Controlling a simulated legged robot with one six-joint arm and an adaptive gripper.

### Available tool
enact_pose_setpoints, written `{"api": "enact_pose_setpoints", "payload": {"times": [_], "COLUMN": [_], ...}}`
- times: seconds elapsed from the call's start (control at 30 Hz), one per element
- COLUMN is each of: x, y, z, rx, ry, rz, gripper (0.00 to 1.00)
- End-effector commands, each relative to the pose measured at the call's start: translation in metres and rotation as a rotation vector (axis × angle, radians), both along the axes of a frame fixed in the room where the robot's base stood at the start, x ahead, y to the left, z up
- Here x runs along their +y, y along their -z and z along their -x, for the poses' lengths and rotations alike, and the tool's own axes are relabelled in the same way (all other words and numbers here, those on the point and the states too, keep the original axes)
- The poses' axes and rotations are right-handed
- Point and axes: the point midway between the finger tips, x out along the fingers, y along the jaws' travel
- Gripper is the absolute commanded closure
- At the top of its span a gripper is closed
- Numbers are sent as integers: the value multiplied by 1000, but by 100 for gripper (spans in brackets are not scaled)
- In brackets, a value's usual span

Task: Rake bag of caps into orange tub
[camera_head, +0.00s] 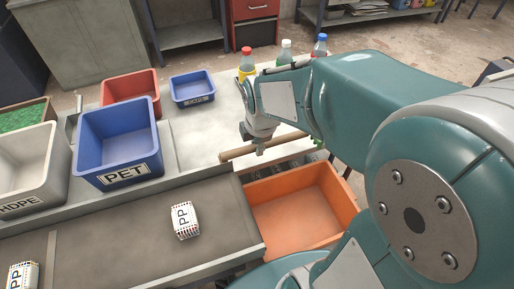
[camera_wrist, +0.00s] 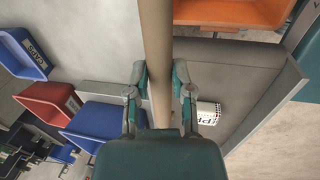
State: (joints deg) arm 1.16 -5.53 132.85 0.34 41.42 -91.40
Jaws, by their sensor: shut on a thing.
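A white bag of caps marked PP (camera_head: 185,221) lies on the dark belt (camera_head: 130,235), near its right end; it also shows in the wrist view (camera_wrist: 208,113), right of my fingers. The orange tub (camera_head: 300,232) stands just past the belt's right end, lower than the belt, and looks empty inside. My gripper (camera_head: 258,146) is shut on a wooden handle (camera_head: 236,153), held above the bench edge behind the belt. In the wrist view the handle (camera_wrist: 156,40) runs between my fingers (camera_wrist: 160,78). I cannot make out a rake head. The bag is apart from the handle.
A second PP bag (camera_head: 22,276) lies at the belt's left. A blue PET tub (camera_head: 118,145), a grey HDPE tub (camera_head: 30,165), a red bin (camera_head: 128,85) and a small blue bin (camera_head: 192,88) stand behind. Several bottles (camera_head: 285,52) stand at the bench's back.

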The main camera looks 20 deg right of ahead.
Motion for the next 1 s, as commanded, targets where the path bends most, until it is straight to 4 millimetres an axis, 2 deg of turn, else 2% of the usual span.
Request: {"api": "enact_pose_setpoints", "payload": {"times": [0.8, 1.0], "x": [0, 0], "y": [-70, -76], "z": [-1, 0], "rx": [-2, 0], "ry": [0, 0], "rz": [0, 0], "gripper": [100, 100]}}
